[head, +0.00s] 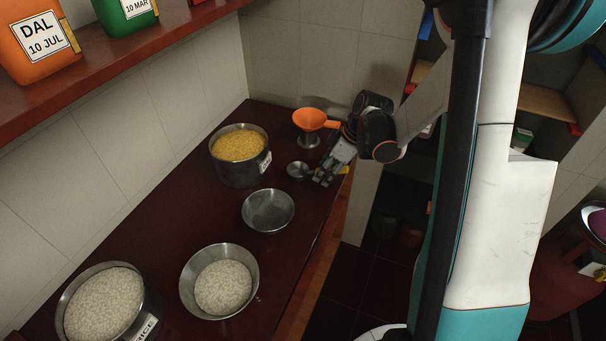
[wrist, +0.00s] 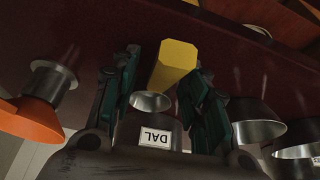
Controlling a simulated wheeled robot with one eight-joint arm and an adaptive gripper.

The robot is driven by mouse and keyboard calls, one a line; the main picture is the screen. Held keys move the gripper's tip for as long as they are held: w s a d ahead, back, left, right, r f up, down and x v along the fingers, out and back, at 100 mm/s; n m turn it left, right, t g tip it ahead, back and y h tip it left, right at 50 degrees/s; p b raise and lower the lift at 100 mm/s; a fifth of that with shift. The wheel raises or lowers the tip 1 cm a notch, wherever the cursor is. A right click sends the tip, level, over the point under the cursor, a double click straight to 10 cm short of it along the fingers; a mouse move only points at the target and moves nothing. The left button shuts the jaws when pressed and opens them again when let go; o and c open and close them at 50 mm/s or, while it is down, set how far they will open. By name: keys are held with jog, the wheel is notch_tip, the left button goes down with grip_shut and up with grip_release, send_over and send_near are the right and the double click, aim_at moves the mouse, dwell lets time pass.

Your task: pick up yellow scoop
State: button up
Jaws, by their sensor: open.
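The yellow scoop has a small metal bowl (head: 299,171) that rests on the dark red counter, left of my gripper in the head view. Its yellow handle (head: 345,169) is mostly hidden behind my gripper (head: 328,176) there. In the wrist view the yellow handle (wrist: 174,64) lies between the two open fingers of my gripper (wrist: 163,72), nearer the right finger, with the metal bowl (wrist: 150,101) just below it. The fingers look apart from the handle, but their height over it is unclear.
An orange funnel (head: 311,119) on a metal stand is close behind my gripper. A DAL pot (head: 239,170), an empty metal bowl (head: 268,211), a bowl of rice (head: 221,285) and a RICE pot (head: 104,306) stand on the counter (head: 177,225). A shelf (head: 125,60) overhangs the left.

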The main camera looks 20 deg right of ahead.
jog(key=shift+f, duration=0.15)
dwell(0.3)
grip_shut()
notch_tip(320, 180, up, 21)
jog(key=p, duration=0.6)
jog(key=shift+f+p, duration=0.2)
jog(key=shift+p, duration=0.15)
